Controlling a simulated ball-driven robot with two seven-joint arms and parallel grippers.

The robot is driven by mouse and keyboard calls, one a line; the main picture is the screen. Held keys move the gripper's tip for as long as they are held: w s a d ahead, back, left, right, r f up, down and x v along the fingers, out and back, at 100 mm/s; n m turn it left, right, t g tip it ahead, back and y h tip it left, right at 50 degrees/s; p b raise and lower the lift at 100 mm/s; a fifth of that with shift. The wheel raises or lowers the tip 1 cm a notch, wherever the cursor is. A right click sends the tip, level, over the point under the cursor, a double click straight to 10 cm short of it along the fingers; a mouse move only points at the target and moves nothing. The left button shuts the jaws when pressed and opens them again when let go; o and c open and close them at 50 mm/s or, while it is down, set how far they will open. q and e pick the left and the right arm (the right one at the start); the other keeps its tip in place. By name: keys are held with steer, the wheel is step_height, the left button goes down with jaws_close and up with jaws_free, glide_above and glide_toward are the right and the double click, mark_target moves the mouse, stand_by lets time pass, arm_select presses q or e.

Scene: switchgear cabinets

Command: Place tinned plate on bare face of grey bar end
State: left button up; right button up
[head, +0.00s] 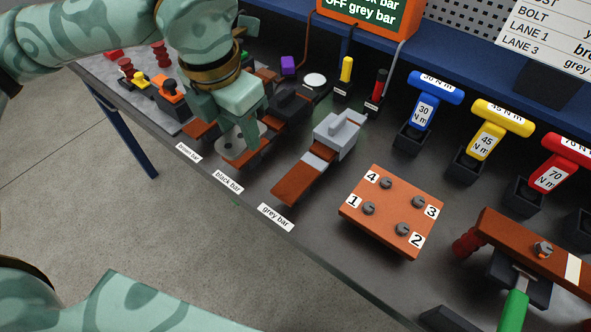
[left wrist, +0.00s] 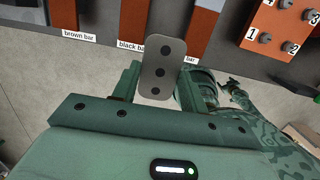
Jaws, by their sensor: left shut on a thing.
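The tinned plate (left wrist: 162,68) is a grey rounded strip with three dark holes. My left gripper (head: 248,138) is shut on it; in the left wrist view the plate stands out between the fingers (left wrist: 158,88). In the head view the gripper is over the black bar's end, left of the grey bar, and mostly hides the plate. The grey bar (head: 294,187) has a bare copper front end, a pale band and a light grey block (head: 337,132) farther back. Its copper also shows right of the plate in the left wrist view (left wrist: 203,28). My right gripper is out of view.
A copper block (head: 391,212) with numbered bolts stands right of the grey bar. Blue, yellow and red torque tools (head: 433,100) stand behind it. A green-handled tool (head: 514,309) and another copper bar are at lower right. The bench's front edge runs past the bar labels (head: 275,217).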

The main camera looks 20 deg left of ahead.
arm_select(q)
steer(key=d+f, duration=0.2)
steer(key=d, duration=0.1)
steer(key=b, duration=0.1)
glide_above(296, 181)
steer(key=f, duration=0.4)
steer(key=shift+s+a+f, duration=0.3)
steer(key=shift+a+f, duration=0.1)
steer(key=f, duration=0.1)
steer(key=f+b, duration=0.1)
steer(key=f, duration=0.2)
steer(key=shift+w+d, duration=0.1)
steer(key=shift+d, duration=0.2)
steer(key=shift+r, duration=0.15)
steer(key=o, duration=1.2)
steer(key=shift+o, duration=0.2)
